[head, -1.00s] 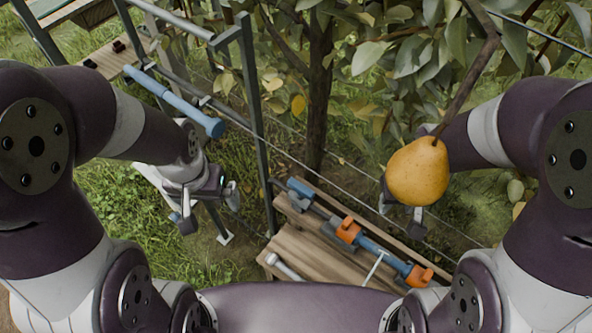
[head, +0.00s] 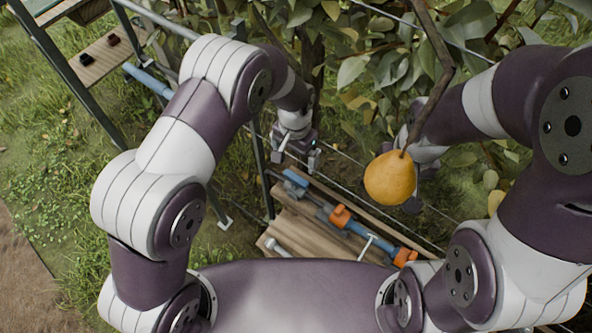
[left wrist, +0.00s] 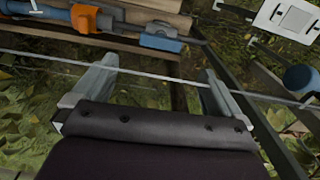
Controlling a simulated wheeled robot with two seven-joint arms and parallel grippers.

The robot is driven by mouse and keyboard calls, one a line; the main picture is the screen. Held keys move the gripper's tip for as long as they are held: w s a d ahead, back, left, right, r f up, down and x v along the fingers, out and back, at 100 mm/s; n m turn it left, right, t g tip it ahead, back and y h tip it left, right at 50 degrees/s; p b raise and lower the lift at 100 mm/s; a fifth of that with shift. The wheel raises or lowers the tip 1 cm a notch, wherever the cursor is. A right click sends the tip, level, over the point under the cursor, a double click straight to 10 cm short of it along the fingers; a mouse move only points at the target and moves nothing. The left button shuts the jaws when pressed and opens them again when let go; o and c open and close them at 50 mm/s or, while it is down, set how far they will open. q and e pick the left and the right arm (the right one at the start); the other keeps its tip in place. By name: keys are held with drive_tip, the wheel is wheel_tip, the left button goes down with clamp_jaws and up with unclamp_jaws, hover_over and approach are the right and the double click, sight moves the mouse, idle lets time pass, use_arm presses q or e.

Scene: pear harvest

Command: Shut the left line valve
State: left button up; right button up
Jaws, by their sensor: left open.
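A blue pipe (head: 358,229) on a wooden bench carries two orange fittings, the left one (head: 340,215) and the right one (head: 404,256); the left one looks like the left line valve. An orange fitting (left wrist: 88,17) and a blue pipe end (left wrist: 158,38) show at the top of the left wrist view. My left gripper (head: 298,157) is open and empty, apart from and beyond the bench's left end; its spread fingers also show in the left wrist view (left wrist: 158,88). My right gripper (head: 418,195) is partly hidden behind a pear.
A yellow pear (head: 390,178) hangs from a branch before my right arm. A thin wire (left wrist: 150,73) crosses the left wrist view near the fingers. Green posts (head: 261,165) stand left of the bench (head: 300,236). Tree leaves fill the upper right.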

sight(296, 177)
use_arm(q)
drive_tip(key=f+b, duration=0.3)
drive_tip(key=f, duration=0.1)
drive_tip(key=f+b, duration=0.4)
drive_tip(key=w+f+b, duration=0.1)
drive_tip(key=f+b, duration=0.2)
drive_tip(key=f, duration=0.1)
drive_tip(key=shift+d+f, duration=0.1)
drive_tip(key=shift+s, duration=0.1)
drive_tip(key=shift+c, duration=0.3)
drive_tip(key=c, duration=0.8)
